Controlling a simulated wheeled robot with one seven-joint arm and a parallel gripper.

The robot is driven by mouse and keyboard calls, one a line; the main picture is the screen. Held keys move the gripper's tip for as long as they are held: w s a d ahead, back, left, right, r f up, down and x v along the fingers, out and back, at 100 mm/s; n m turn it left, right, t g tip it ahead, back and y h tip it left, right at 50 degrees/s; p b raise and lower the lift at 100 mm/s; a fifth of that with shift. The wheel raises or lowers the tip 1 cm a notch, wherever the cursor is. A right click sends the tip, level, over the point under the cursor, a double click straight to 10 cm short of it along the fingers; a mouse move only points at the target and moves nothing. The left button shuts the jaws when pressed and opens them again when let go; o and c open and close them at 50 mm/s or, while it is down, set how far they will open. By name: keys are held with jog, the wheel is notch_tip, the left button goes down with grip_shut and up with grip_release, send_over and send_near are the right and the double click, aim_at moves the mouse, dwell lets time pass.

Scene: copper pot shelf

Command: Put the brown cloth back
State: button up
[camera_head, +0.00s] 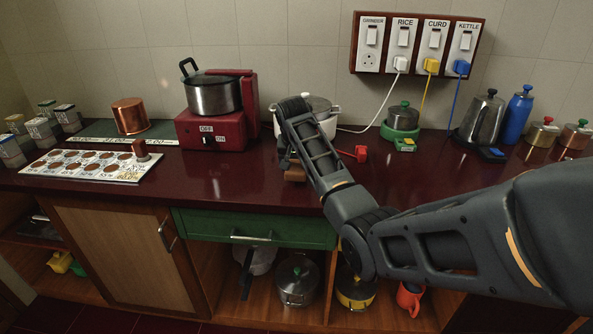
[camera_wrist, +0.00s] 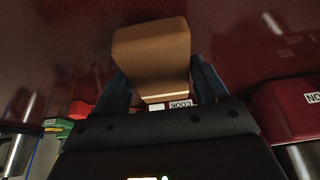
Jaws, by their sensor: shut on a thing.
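The brown cloth (camera_wrist: 152,62) is a folded, block-like bundle held between the two fingers of my gripper (camera_wrist: 158,95) in the wrist view. In the head view the cloth (camera_head: 295,173) shows as a small brown patch below the end of my arm, just above the dark red counter (camera_head: 235,190) near its front edge. My gripper (camera_head: 290,160) is shut on it, mostly hidden behind my own arm links in the head view. I cannot tell whether the cloth touches the counter.
A red cooker with a steel pot (camera_head: 212,96) stands left of my gripper. A white pot (camera_head: 318,112) is behind my arm, with a red plug (camera_head: 359,153) to its right. A white board with brown discs (camera_head: 85,165) lies at left. Counter between board and arm is clear.

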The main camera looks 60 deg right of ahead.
jog(key=shift+f, duration=1.25)
jog(key=shift+f, duration=0.15)
jog(key=o, duration=1)
jog(key=shift+a+r, duration=0.1)
jog(key=shift+r, duration=0.4)
jog(key=v, duration=1.1)
jog(key=shift+r, duration=0.15)
